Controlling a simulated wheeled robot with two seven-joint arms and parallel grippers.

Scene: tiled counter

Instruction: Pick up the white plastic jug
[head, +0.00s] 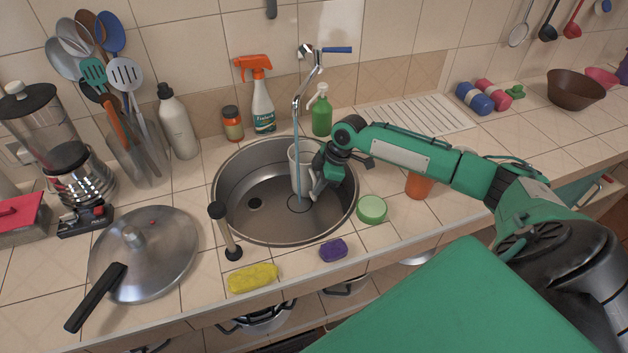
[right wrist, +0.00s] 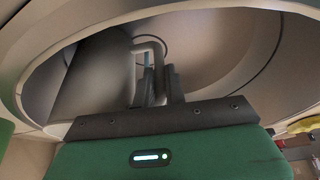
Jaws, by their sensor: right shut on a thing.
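The white plastic jug (head: 299,161) stands upright in the round steel sink (head: 235,222), under the tap (head: 309,70). A thin stream of water runs down from the tap at the jug. My right gripper (head: 318,184) reaches in from the right and is shut on the jug's handle side. In the right wrist view the jug's grey-looking body (right wrist: 92,82) is at the left, and its handle (right wrist: 157,48) passes between the dark fingers (right wrist: 158,88). The jug's base is partly hidden by the gripper in the head view. My left gripper is not in view.
In front are a plunger-like tool (head: 226,230), a yellow sponge (head: 253,277) and a purple sponge (head: 333,250). A green round tub (head: 372,209) sits right of the sink.

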